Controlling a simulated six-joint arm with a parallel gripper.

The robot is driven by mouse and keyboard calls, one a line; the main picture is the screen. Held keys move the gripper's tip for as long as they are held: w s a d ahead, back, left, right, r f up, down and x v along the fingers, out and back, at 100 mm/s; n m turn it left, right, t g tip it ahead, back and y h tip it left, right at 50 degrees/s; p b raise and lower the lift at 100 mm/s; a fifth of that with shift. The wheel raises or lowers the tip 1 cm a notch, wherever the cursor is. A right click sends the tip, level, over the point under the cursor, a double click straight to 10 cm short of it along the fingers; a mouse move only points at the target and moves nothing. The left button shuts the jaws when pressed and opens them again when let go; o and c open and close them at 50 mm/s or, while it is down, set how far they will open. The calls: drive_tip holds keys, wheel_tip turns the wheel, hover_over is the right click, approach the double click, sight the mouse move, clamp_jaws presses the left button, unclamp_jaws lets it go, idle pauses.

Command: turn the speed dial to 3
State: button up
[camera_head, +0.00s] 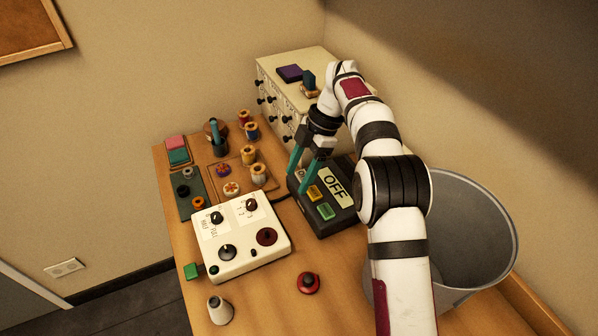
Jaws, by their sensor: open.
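A white control box (277,254) with several knobs stands at the front left of the table. Its upper right knob (251,205) is black, with small marks beside it that may be numbers. Its upper left black knob (217,217) has labels that seem to read HALF and FULL. My gripper (297,181) is open and empty, right of and behind the white box, over the dark box's left edge.
A dark box (346,215) with an OFF sign and coloured buttons stands under my gripper. Thread spools (249,155) and a drawer cabinet (295,68) are behind. A bin (480,220) stands right.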

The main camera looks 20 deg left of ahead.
drive_tip(key=m+t+h, duration=0.2)
drive_tip(key=m+t, duration=0.5)
drive_tip(key=m, duration=1.6)
approach(251, 202)
drive_tip(key=x, duration=0.8)
drive_tip(key=shift+f, duration=0.3)
clamp_jaws()
